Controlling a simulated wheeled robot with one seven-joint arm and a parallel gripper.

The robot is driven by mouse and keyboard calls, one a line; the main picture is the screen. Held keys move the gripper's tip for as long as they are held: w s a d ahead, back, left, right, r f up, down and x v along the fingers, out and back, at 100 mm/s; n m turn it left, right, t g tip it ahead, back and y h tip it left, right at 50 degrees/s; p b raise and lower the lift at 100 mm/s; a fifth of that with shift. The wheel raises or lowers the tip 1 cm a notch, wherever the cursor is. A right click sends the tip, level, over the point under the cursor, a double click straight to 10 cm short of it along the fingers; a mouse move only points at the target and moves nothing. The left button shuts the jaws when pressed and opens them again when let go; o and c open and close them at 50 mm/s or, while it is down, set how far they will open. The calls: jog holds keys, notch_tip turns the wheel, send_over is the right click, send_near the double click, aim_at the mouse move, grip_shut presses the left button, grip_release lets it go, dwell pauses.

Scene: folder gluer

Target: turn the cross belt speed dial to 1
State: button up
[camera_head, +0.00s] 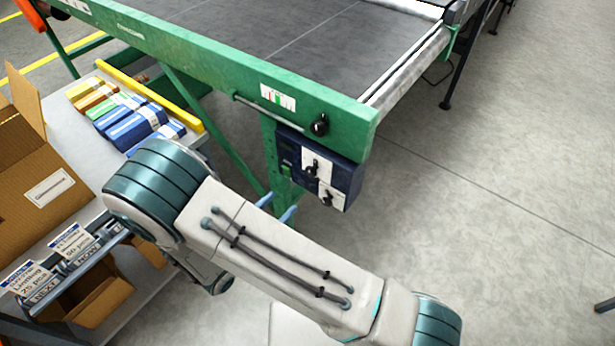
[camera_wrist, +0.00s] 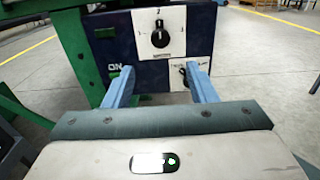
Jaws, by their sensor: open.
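A dark blue control box (camera_head: 346,180) hangs under the end of the green beam. Its upper white plate carries a black dial (camera_wrist: 159,38), with a numeral above it and marks at its sides. The dial's setting and lettering are too small to read surely. A second black knob (camera_wrist: 184,72) sits on a lower white plate, partly hidden by my right finger. Both also show in the head view, the upper dial (camera_head: 312,169) and the lower knob (camera_head: 327,198). My gripper (camera_wrist: 158,72) is open and empty, its blue fingers in front of and below the upper dial.
Another black knob (camera_head: 320,125) is on the green beam (camera_head: 225,75) above the box. A table with packs (camera_head: 140,125) and a cardboard box (camera_head: 40,180) stands left.

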aim_at(309, 174)
jog(key=x, duration=1.2)
jog(key=shift+b, duration=0.3)
jog(key=c, duration=1)
jog(key=shift+o, duration=0.2)
